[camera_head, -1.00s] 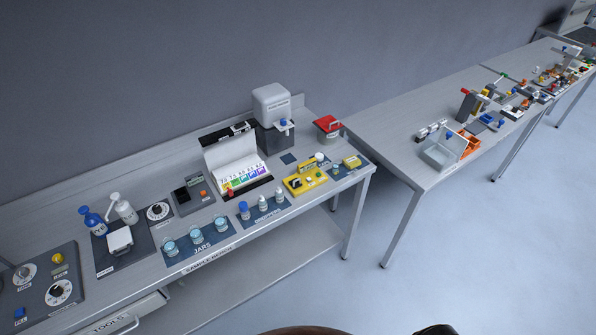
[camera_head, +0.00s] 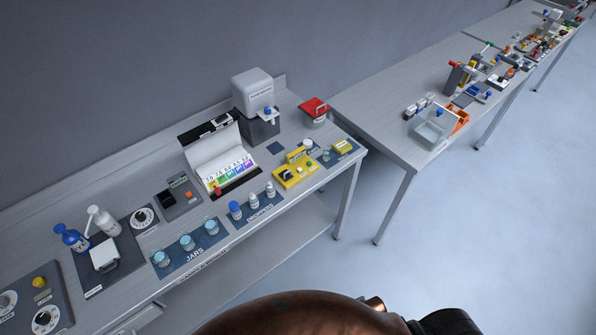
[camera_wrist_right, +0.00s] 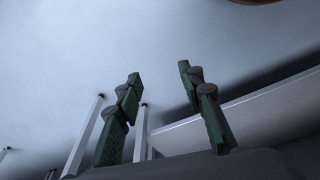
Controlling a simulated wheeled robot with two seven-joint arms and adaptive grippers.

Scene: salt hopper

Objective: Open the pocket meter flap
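On the near bench in the head view, a yellow device (camera_head: 291,179) with a dark dial or opening lies near the front edge, right of the droppers. A smaller yellow item (camera_head: 344,146) lies beyond it near the bench's right end. I cannot tell for sure which is the pocket meter, nor make out its flap. My right gripper (camera_wrist_right: 158,72) is open and empty in the right wrist view, with its fingers apart over floor and bench legs. My left gripper is not in view.
Droppers (camera_head: 254,200) and jars (camera_head: 187,242) stand along the front edge. A white colour chart stand (camera_head: 215,155), a grey dispenser (camera_head: 255,100) and a red-lidded container (camera_head: 315,112) stand behind. A second bench (camera_head: 385,100) is at right. The floor in front is clear.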

